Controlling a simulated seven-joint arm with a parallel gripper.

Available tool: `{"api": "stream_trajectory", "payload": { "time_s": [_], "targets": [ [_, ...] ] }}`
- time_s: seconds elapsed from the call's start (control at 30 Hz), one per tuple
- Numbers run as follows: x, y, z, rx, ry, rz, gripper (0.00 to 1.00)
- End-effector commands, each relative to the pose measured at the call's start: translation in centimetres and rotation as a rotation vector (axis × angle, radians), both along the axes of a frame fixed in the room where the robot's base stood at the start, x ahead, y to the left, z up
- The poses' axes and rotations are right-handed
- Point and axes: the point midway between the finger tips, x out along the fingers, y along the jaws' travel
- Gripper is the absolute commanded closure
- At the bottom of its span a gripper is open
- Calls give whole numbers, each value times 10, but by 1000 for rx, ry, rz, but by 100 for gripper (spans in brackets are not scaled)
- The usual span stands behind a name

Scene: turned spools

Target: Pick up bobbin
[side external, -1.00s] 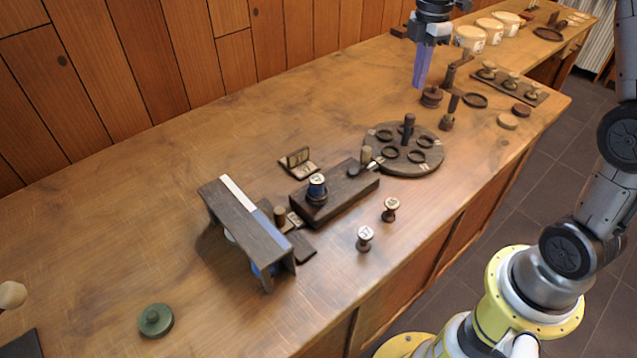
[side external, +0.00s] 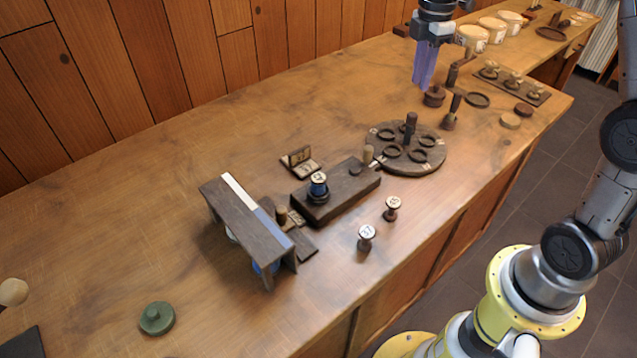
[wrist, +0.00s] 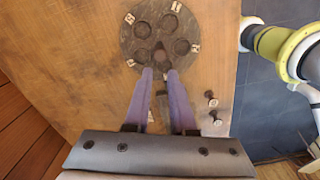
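Two small spools with pale numbered tops stand upright on the bench, one nearer (side external: 366,238) and one slightly farther right (side external: 392,208). In the wrist view, two small spools (wrist: 211,98) (wrist: 216,118) show right of the fingers. Another spool with blue winding (side external: 318,187) stands on a dark wooden block (side external: 345,195). Which one is the bobbin I cannot tell. My gripper (side external: 423,85) hangs above the far part of the bench, away from these spools. Its purple fingers (wrist: 160,74) are apart with nothing between them.
A round dark board (side external: 432,164) with rings and an upright post lies mid-bench. White tubs (side external: 472,38) and a small rack (side external: 510,85) stand at the far end.

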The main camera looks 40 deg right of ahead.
Motion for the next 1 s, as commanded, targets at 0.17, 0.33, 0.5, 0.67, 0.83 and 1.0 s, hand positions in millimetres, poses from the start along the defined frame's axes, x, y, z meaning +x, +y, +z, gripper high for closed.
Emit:
{"api": "stream_trajectory", "payload": {
  "time_s": [0.17, 0.33, 0.5, 0.67, 0.83, 1.0],
  "targets": [
    [0, 0, 0, 0, 0, 0, 42],
    [0, 0, 0, 0, 0, 0, 28],
    [0, 0, 0, 0, 0, -1, 28],
    [-1, 0, 0, 1, 4, -53, 28],
    [6, 17, 5, 1, 5, -164, 28],
    [19, 72, 10, 0, 7, -166, 28]
  ]
}}
